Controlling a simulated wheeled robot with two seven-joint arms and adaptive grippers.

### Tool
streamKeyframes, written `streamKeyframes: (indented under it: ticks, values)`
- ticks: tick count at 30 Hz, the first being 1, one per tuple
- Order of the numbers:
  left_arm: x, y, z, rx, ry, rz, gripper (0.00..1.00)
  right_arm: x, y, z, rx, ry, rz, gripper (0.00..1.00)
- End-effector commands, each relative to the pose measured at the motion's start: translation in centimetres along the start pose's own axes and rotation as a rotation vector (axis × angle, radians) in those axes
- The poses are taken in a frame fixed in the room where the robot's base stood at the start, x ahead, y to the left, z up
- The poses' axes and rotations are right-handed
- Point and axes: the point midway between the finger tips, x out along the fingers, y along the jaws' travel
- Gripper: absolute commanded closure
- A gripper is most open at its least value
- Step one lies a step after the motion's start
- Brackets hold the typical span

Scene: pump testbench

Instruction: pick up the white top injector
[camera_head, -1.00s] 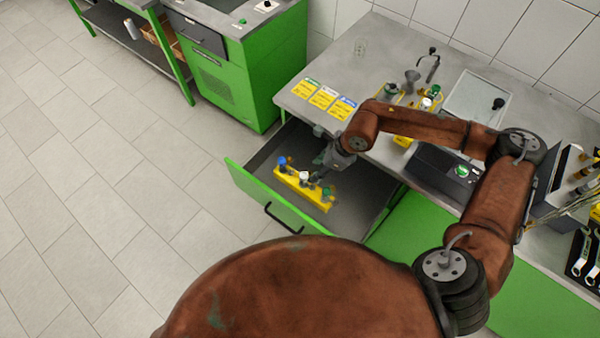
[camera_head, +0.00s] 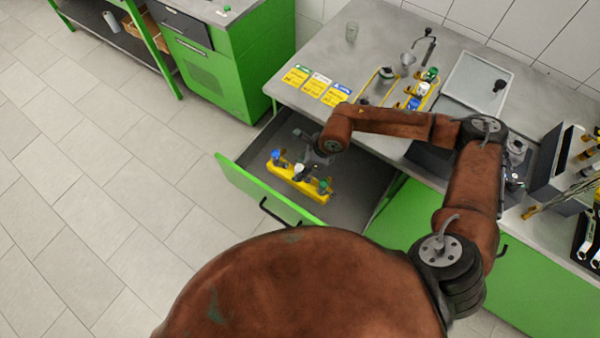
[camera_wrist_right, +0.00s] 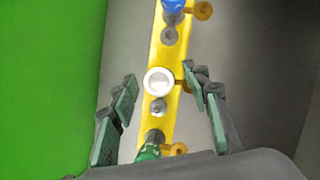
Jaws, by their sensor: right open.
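The white top injector (camera_head: 299,170) stands in the middle of a yellow rack (camera_head: 316,192) inside the open drawer. A blue top injector (camera_head: 279,156) is to its left and a green top one (camera_head: 324,185) to its right. In the right wrist view, the white top (camera_wrist_right: 158,80) is seen from above, between the blue top (camera_wrist_right: 174,5) and the green top (camera_wrist_right: 149,152). My right gripper (camera_wrist_right: 160,79) is open and empty, with one finger on each side of the white top in that picture. No contact shows. My left gripper is not in view.
The green drawer front (camera_head: 262,200) borders the rack closely. The drawer floor (camera_head: 356,196) is bare to the right. On the bench above are yellow, white and blue label cards (camera_head: 318,86), another rack with injectors (camera_head: 421,90) and a tray (camera_head: 476,85).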

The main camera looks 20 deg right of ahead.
Motion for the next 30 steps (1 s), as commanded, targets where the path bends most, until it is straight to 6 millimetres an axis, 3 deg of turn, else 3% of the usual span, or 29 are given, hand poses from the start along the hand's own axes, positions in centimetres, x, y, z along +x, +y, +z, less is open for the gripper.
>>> streamKeyframes:
  ticks: [5,23,30]
  values:
    - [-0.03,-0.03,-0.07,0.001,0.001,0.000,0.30,-0.10,-0.04,-0.02,0.001,-0.001,-0.001,0.58]
    - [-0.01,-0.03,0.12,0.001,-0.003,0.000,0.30,-0.14,-0.05,-0.04,0.002,-0.001,-0.001,0.99]
    - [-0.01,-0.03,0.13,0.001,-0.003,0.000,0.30,-0.18,-0.07,0.04,0.001,-0.002,-0.001,1.00]
